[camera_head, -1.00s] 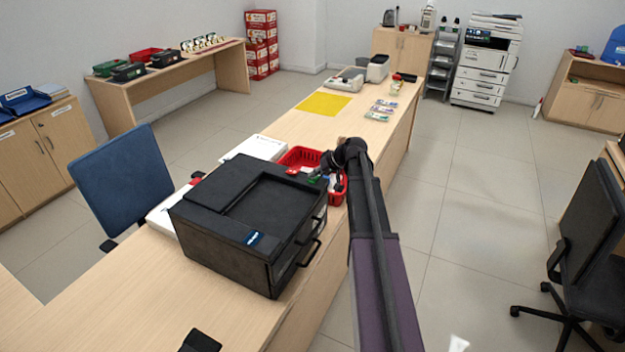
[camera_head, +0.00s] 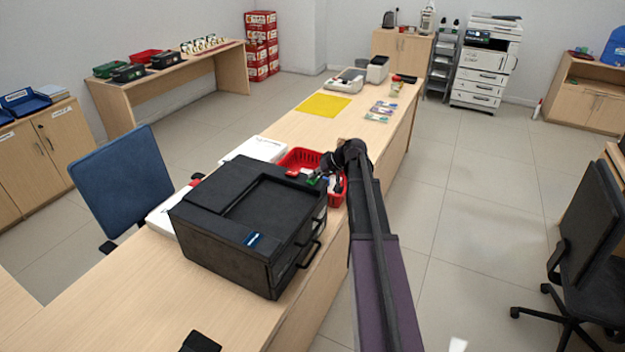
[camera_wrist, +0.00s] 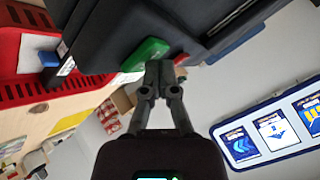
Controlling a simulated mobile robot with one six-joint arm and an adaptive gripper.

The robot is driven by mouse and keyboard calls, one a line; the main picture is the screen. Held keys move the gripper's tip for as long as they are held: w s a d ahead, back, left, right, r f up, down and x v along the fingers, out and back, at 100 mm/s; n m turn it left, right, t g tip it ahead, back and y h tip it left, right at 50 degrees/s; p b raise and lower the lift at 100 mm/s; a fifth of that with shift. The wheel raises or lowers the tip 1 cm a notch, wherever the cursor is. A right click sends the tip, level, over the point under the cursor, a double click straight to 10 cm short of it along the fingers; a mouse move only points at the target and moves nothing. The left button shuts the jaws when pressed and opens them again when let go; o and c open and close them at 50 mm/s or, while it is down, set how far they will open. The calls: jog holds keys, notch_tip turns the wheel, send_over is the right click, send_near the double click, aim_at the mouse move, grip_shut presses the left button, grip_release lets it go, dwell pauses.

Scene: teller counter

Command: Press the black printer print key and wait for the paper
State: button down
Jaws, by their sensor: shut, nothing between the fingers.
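The black printer (camera_head: 215,235) stands on the near part of the counter, its top recessed. In the wrist view the printer's dark body (camera_wrist: 120,25) fills the top, with a green key (camera_wrist: 146,53) on its edge and a small red piece (camera_wrist: 181,60) beside it. My gripper (camera_wrist: 160,68) is shut and empty, its fingertips at the green key's lower right end. I cannot tell whether they touch it. In the head view my gripper's tips are too small and dark to make out at the printer's far right corner. No sheet shows coming out of the printer.
A red basket (camera_head: 297,156) with small things in it stands just behind the printer. White paper stacks (camera_head: 255,149) lie at its left. A yellow mat (camera_head: 323,105) and several small cards lie farther along the counter. A blue chair (camera_head: 125,180) is at the left.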

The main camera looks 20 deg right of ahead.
aim_at(314, 180)
jog(key=shift+r+p, duration=0.55)
jog(key=shift+r, duration=0.15)
jog(key=shift+r+p, duration=2.5)
